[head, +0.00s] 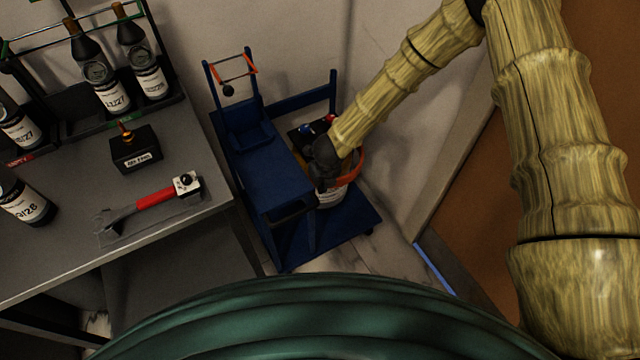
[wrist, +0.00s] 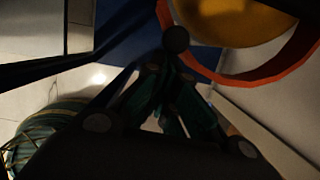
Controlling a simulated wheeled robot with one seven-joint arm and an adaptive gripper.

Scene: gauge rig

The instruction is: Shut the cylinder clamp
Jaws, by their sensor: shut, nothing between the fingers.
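The clamp is an orange curved band (head: 358,165) beside the cylinder (head: 331,195), which stands on a blue cart; my arm hides part of both. The wrist view shows the band as an orange arc (wrist: 262,76) around the yellow cylinder top (wrist: 235,22). A black ball (wrist: 176,38) shows at the arc's near left side; I cannot tell if it is fixed to the band. My gripper (head: 322,165) is shut and empty at the cylinder's left side. Its fingertips (wrist: 172,70) are just below the ball; contact is unclear. Whether the band is closed is hidden.
A grey bench (head: 70,255) at left holds bottles, a black box (head: 135,148) and a red-handled wrench (head: 155,199). A wall stands close behind.

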